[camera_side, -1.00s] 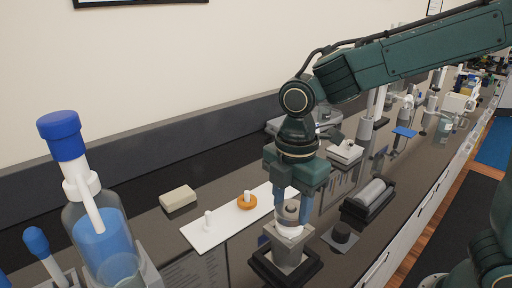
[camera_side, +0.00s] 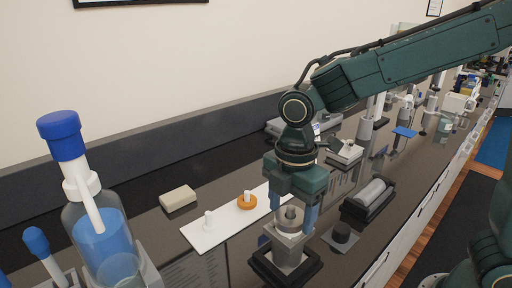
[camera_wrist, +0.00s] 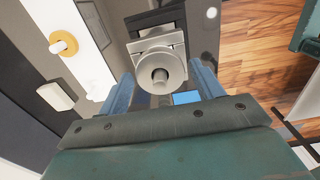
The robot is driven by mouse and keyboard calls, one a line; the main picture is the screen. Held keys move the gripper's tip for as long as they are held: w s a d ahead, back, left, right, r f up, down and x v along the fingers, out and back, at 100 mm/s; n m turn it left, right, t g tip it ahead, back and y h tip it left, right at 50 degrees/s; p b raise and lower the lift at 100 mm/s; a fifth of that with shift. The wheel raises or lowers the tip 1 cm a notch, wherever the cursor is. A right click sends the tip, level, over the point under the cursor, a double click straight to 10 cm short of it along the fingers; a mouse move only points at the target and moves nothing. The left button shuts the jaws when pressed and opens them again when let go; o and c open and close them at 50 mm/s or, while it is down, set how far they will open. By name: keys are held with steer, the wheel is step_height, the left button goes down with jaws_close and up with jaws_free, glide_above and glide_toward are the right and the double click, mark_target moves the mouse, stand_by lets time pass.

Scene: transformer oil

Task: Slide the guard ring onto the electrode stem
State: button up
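The electrode stem (camera_wrist: 160,75) is a grey upright cylinder on a square metal block (camera_side: 291,252). My gripper (camera_side: 291,220) points down over the block, with one blue finger on each side of the stem. In the wrist view the fingers (camera_wrist: 162,72) stand wide apart, with a narrow gap beside the collar at the right, so it looks open. An orange ring (camera_side: 247,203) sits around a white peg on the white board (camera_side: 205,237).
The block rests on a black base (camera_side: 263,268). A beige block (camera_side: 178,198) and a blue-capped bottle (camera_side: 98,235) are at the left.

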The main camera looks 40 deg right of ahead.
steer(key=shift+o, duration=0.2)
steer(key=shift+r, duration=0.1)
step_height(320, 180, up, 14)
steer(key=shift+f, duration=0.2)
stand_by(0.6)
stand_by(0.5)
steer(key=s+d+f+m+t, duration=0.2)
steer(key=s+d+m, duration=0.5)
steer(key=m, duration=0.2)
steer(key=s+d+f+m+t, duration=0.3)
steer(key=s+d+m, duration=0.4)
steer(key=d+m, duration=0.1)
steer(key=shift+f+m+t, duration=0.3)
steer(key=shift+m, duration=0.2)
stand_by(0.3)
